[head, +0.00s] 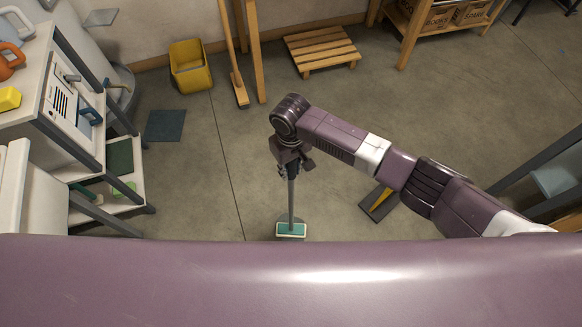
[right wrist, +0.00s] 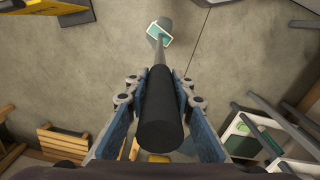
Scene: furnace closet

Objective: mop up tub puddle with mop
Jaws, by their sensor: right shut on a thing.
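The mop has a grey pole and a flat teal head (head: 291,230) with a pale border. Its head is low at the floor, just beyond my body's front edge, with the pole rising nearly upright. My right gripper (head: 291,168) is shut on the pole. In the right wrist view my right gripper (right wrist: 158,108) has its blue fingers on both sides of the mop's black grip (right wrist: 160,110), and the mop head (right wrist: 158,34) shows at the far end. I cannot clearly make out a puddle; the mop head may cover it. My left gripper is not in view.
A yellow bucket (head: 190,66), a wooden pallet (head: 321,50) and leaning wooden poles stand along the back wall. A white bench with shelves (head: 62,120) is at left. A dark floor piece with a yellow part (head: 379,204) lies right of the mop. Open concrete floor surrounds the mop.

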